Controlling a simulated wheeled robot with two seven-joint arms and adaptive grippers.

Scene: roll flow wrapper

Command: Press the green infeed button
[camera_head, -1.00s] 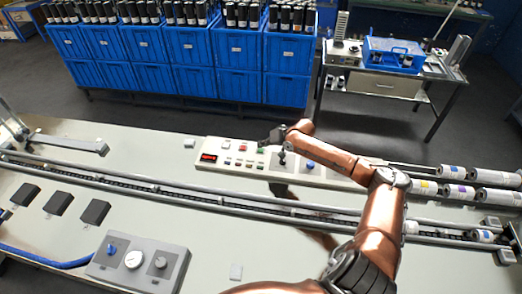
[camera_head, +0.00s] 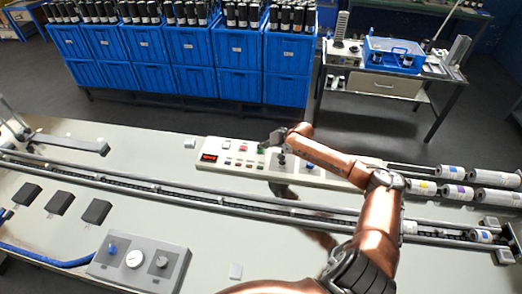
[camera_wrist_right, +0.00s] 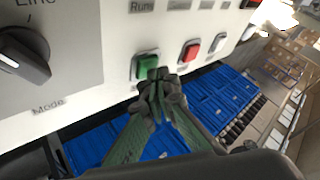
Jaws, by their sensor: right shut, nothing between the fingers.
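The green button (camera_wrist_right: 147,65) sits in a dark square frame on the pale control panel (camera_wrist_right: 75,112) in the right wrist view. The label above it is only partly in view. My right gripper (camera_wrist_right: 161,78) is shut and empty, its fingertips overlapping the button's lower right edge. I cannot tell whether they touch it. In the head view my right gripper (camera_head: 268,146) is over the far edge of the long panel (camera_head: 330,180), covering that button's place. My left gripper is not in view.
A red button (camera_wrist_right: 189,50) and a white button (camera_wrist_right: 215,44) stand beside the green one. A black mode knob (camera_wrist_right: 24,55) is on its other side. Blue crates (camera_head: 188,65) stand behind the table. Conveyor rails (camera_head: 175,196) run in front of the panel.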

